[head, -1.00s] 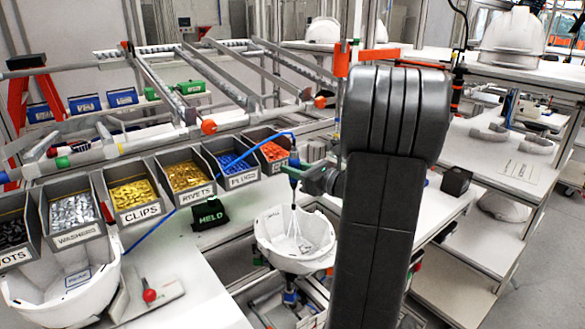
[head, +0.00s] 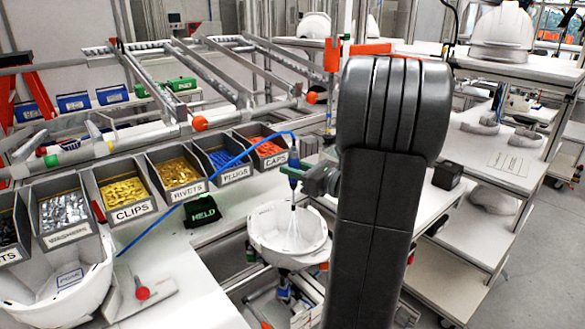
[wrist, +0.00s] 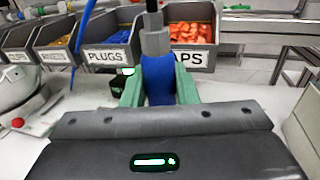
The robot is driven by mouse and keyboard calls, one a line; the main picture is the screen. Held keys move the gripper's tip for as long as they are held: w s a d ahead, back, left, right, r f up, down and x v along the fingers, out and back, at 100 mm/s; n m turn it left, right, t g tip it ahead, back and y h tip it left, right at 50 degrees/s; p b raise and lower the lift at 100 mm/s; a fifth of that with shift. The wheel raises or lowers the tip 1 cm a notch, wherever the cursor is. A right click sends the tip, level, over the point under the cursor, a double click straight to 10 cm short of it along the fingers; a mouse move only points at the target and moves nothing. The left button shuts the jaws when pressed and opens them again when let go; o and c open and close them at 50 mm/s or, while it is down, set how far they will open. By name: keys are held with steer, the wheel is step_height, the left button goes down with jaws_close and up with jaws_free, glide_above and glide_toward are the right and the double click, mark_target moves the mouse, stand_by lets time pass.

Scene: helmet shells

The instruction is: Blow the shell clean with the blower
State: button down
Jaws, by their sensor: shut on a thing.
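My gripper (head: 306,180) is shut on the blue blower (head: 293,174). In the wrist view, the green fingers of my gripper (wrist: 158,92) press on both sides of the blower (wrist: 157,75). The blower points down, with its blue hose curving off to the left. A white helmet shell (head: 264,236) sits open side up on a stand below. The nozzle is above the shell's opening, apart from its wall. A pale spray (head: 293,237) fans from the nozzle into the shell. I cannot make out any dirt inside. My arm hides the area to the right.
A row of part bins, including CLIPS (head: 124,191) and CAPS (head: 263,150), stands behind. Another white shell (head: 85,278) and a red knob (head: 142,293) are at left. A shelf unit (head: 506,180) stands at right.

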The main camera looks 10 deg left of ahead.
steer(key=shift+s+d, duration=0.1)
steer(key=shift+d, duration=0.05)
stand_by(0.5)
steer(key=shift+s+d, duration=0.65)
steer(key=shift+d, duration=0.2)
steer(key=shift+s+d, duration=0.65)
steer(key=shift+d, duration=0.15)
steer(key=c, duration=1.8)
jaws_free()
step_height(320, 180, up, 10)
steer(key=p, duration=0.9)
steer(key=shift+r, duration=0.1)
steer(key=shift+c, duration=0.2)
